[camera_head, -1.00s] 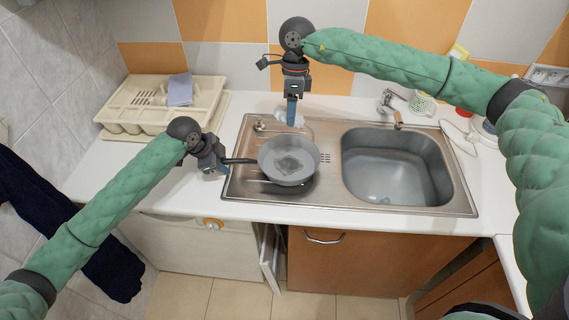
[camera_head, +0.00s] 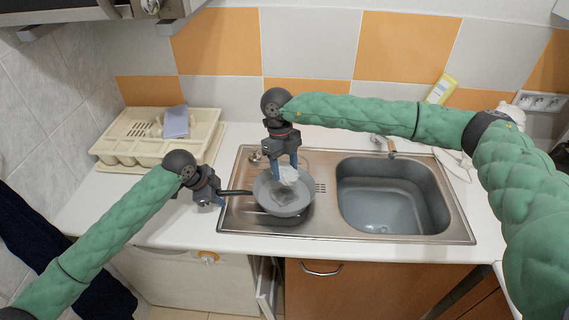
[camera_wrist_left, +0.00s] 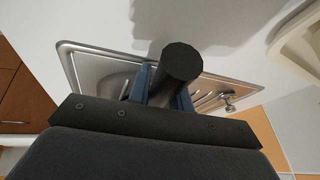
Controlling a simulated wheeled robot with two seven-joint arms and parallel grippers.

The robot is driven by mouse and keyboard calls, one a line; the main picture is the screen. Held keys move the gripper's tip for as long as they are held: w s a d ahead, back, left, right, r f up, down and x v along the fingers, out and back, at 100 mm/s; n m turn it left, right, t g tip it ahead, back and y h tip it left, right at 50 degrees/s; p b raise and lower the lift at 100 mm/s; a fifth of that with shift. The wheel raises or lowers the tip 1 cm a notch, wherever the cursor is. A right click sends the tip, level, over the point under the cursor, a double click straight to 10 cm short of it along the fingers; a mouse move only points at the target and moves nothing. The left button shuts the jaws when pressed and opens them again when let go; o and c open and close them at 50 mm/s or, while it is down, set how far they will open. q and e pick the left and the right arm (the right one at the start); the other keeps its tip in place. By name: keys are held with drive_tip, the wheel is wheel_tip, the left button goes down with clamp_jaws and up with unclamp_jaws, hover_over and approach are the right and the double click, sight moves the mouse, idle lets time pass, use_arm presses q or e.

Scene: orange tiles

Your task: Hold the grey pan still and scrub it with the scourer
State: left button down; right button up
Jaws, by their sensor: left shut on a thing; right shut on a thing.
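The grey pan (camera_head: 282,209) sits over the left part of the steel sink unit, its black handle (camera_head: 236,192) pointing left. My left gripper (camera_head: 219,197) is shut on that handle; in the left wrist view the handle's dark end (camera_wrist_left: 178,62) stands between the blue fingers (camera_wrist_left: 160,90). My right gripper (camera_head: 286,162) points down over the pan, shut on a whitish scourer (camera_head: 289,175). The scourer is at the pan's inside; I cannot tell whether it touches the bottom. Part of the pan's far side is hidden by the gripper.
The sink basin (camera_head: 385,205) to the right is empty, with a tap (camera_head: 390,147) behind it. A yellowish bottle (camera_head: 441,88) stands at the right back.

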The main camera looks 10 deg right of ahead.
sight(298, 198)
drive_tip(key=m, duration=0.4)
drive_tip(key=shift+w+d+f+m+g+y, duration=0.1)
drive_tip(key=shift+w+f+m+g+y, duration=0.1)
drive_tip(key=shift+w+m+g+y, duration=0.15)
drive_tip(key=m+y, duration=0.1)
drive_tip(key=m, duration=0.3)
drive_tip(key=shift+s+m+g, duration=0.1)
drive_tip(key=shift+m+g, duration=0.25)
drive_tip(key=shift+m, duration=0.4)
drive_tip(key=shift+f, duration=0.1)
drive_tip(key=shift+f, duration=3.75)
drive_tip(key=shift+f, duration=0.6)
drive_tip(key=shift+s+d, duration=0.2)
drive_tip(key=shift+d, duration=0.45)
drive_tip(key=shift+s+d, duration=0.25)
drive_tip(key=shift+d, duration=0.45)
drive_tip(key=shift+s+d, duration=0.2)
drive_tip(key=shift+d, duration=0.45)
drive_tip(key=shift+c, duration=0.3)
